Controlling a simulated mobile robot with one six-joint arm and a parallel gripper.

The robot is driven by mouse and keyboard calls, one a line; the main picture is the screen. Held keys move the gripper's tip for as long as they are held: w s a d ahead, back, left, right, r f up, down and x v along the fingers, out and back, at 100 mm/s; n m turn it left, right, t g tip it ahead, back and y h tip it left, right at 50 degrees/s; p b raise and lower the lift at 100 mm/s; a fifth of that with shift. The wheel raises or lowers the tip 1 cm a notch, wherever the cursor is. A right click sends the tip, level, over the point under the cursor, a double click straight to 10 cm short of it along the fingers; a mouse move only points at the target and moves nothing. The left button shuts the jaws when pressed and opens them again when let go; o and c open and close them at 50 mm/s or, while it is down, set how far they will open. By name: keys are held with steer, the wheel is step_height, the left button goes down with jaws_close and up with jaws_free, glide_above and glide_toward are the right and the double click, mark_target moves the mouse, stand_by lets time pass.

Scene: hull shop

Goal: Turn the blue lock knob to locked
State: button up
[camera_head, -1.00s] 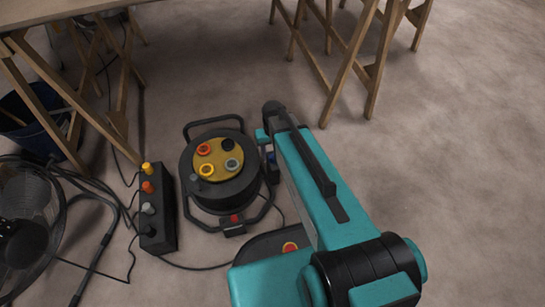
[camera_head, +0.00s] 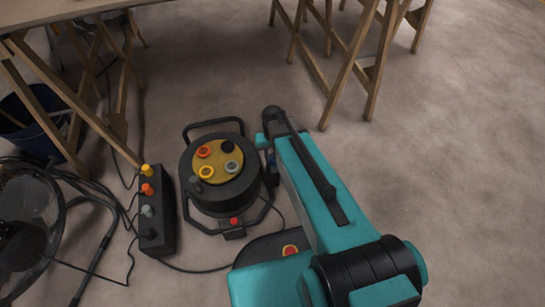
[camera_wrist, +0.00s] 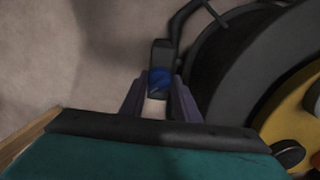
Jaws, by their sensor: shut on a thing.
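The blue lock knob (camera_wrist: 160,77) sits on a dark block at the edge of the cable reel (camera_wrist: 222,82). In the wrist view it lies between the two fingers of my gripper (camera_wrist: 158,88), which is shut on it. No lock marking can be read. In the head view the reel (camera_head: 203,197) is a black drum with a yellow socket plate on top. My teal arm reaches to the reel's right side and hides most of the knob and my fingers there.
A black socket box (camera_head: 157,240) with coloured knobs stands left of the reel. A fan (camera_head: 22,215) and loose cables lie farther left. A wooden trestle table (camera_head: 60,10) and a blue bucket (camera_head: 35,140) are behind. The floor at right is clear.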

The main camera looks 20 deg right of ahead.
steer(key=shift+r+p, duration=0.1)
steer(key=shift+p, duration=0.25)
steer(key=m+p, duration=0.4)
steer(key=shift+r, duration=0.15)
steer(key=m+p, duration=0.3)
steer(key=m, duration=0.1)
steer(key=shift+m+p, duration=0.3)
steer(key=m+p, duration=0.3)
steer(key=m, duration=0.2)
steer(key=shift+f+m+p, duration=0.2)
steer(key=shift+m+p, duration=0.55)
steer(key=shift+m, duration=1.35)
steer(key=o, duration=1)
steer(key=shift+o, duration=0.2)
